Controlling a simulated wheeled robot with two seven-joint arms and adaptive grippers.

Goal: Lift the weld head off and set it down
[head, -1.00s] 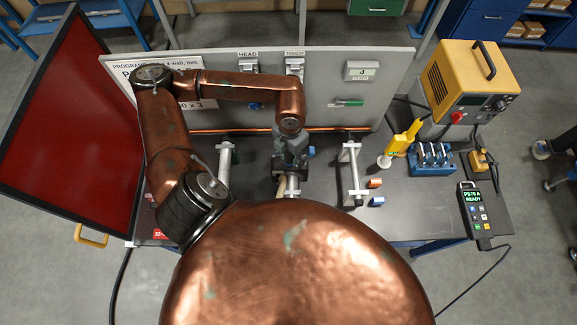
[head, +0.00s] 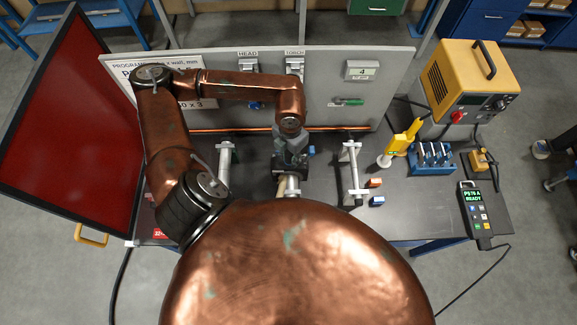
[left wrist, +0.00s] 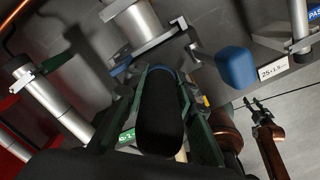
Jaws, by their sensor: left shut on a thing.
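The weld head (head: 284,170) is a dark body at the middle of the bench in the head view, partly hidden by my left gripper (head: 290,150). In the left wrist view my left gripper (left wrist: 160,95) has its two green-grey fingers closed on both sides of the weld head's black rounded handle (left wrist: 162,115). A pale tube end shows just below the weld head in the head view. Whether the head touches the tube is hidden. My right gripper (left wrist: 259,104) shows small at the right of the left wrist view, its prongs apart and empty.
Metal stands (head: 225,160) and (head: 350,172) flank the weld head. A blue rack (head: 431,160), a yellow tool (head: 398,145), a handheld display unit (head: 474,210) and a yellow power source (head: 468,80) are at right. A grey panel (head: 320,80) stands behind; a red screen (head: 65,120) is left.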

